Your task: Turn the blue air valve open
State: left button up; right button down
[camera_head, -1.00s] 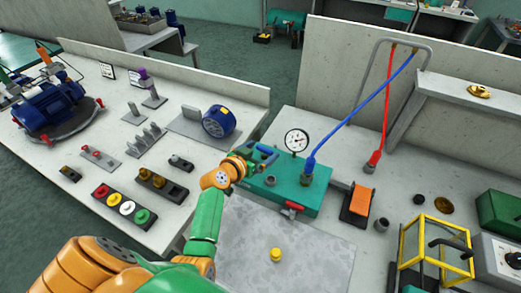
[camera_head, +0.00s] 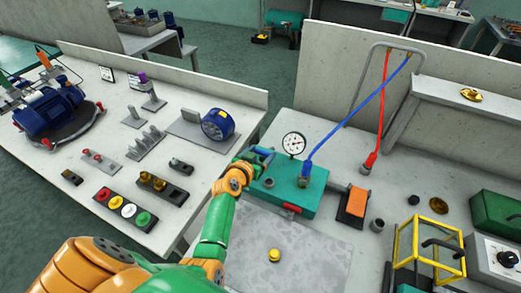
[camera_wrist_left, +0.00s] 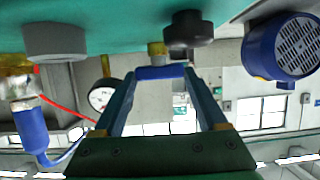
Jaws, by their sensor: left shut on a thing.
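The teal pump box (camera_head: 305,203) stands on the bench, with a round white gauge (camera_head: 293,144) on it. My left gripper (camera_head: 263,156) is at the box's back left corner. In the left wrist view its two blue-grey fingers (camera_wrist_left: 160,76) are shut on a small blue bar, the blue air valve handle (camera_wrist_left: 160,72). A brass stem (camera_wrist_left: 156,48) meets the handle. The handle lies across between the fingertips. In the head view the gripper largely hides the valve. My right gripper is not in view.
A dark round knob (camera_wrist_left: 188,30) is close beside the fingers. An orange pedal (camera_head: 356,203) stands to the right. A grey plate with a yellow button (camera_head: 274,255) lies in front.

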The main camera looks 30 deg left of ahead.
pick_arm(q)
jog(key=o, duration=1.3)
jog(key=v, duration=0.7)
jog(key=shift+s+p, duration=0.15)
jog(key=shift+p, duration=0.25)
